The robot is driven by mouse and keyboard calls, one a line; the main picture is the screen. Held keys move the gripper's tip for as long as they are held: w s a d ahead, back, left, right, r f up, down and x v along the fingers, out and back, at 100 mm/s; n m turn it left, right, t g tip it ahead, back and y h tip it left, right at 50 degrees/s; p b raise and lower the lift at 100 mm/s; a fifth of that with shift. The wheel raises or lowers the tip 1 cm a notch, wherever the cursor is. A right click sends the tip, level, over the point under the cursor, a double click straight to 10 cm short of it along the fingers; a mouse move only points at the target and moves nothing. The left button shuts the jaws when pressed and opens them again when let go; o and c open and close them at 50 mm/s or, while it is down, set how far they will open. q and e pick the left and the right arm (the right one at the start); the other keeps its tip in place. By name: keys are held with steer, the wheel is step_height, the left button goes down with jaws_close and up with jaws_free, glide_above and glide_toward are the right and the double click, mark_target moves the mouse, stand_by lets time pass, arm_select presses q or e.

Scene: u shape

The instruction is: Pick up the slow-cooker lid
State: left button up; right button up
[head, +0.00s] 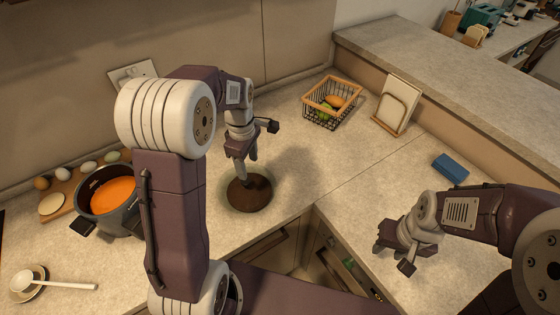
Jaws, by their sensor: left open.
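The slow cooker (136,213) stands at the left, dark-walled and uncovered, with orange food inside. A round, dark brown piece with a pale, glassy rim lies on the counter right of it; it looks like the slow-cooker lid (250,197). My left gripper (246,172) points down over the lid's far part, open, its fingers close above or touching it; I cannot tell which. The fingers hide part of the lid. My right gripper (388,240) is over the right counter, away from the lid; its jaw opening is unclear.
A wire basket (329,107) with food and a rack with a white board (396,104) stand at the back. A blue block (450,167) lies at right. Eggs on a wooden board (62,190) and a ladle (60,285) are at left. Counter right of the lid is clear.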

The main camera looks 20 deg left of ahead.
mark_target(246, 185)
arm_select(q)
steer(key=shift+s+a+f+p, duration=0.1)
steer(key=shift+s+a+p, duration=0.2)
steer(key=shift+a, duration=0.2)
steer(key=shift+s+a+f+p, duration=0.1)
steer(key=shift+s+a+p, duration=0.15)
steer(key=shift+a, duration=0.25)
steer(key=f, duration=0.1)
steer(key=w+f, duration=0.1)
steer(key=f, duration=0.1)
steer(key=shift+w+d, duration=0.4)
steer(key=shift+f, duration=0.3)
steer(key=f, duration=0.2)
steer(key=s+f+p, duration=0.1)
steer(key=shift+s+a+f, duration=0.1)
steer(key=shift+a+f, duration=0.15)
steer(key=shift+f, duration=0.45)
steer(key=shift+w+d+f, duration=0.1)
steer(key=shift+w, duration=0.25)
steer(key=shift+s, duration=0.1)
jaws_close()
arm_select(e)
step_height(246, 185, up, 4)
steer(key=shift+s+d+f, duration=0.1)
steer(key=shift+f, duration=0.15)
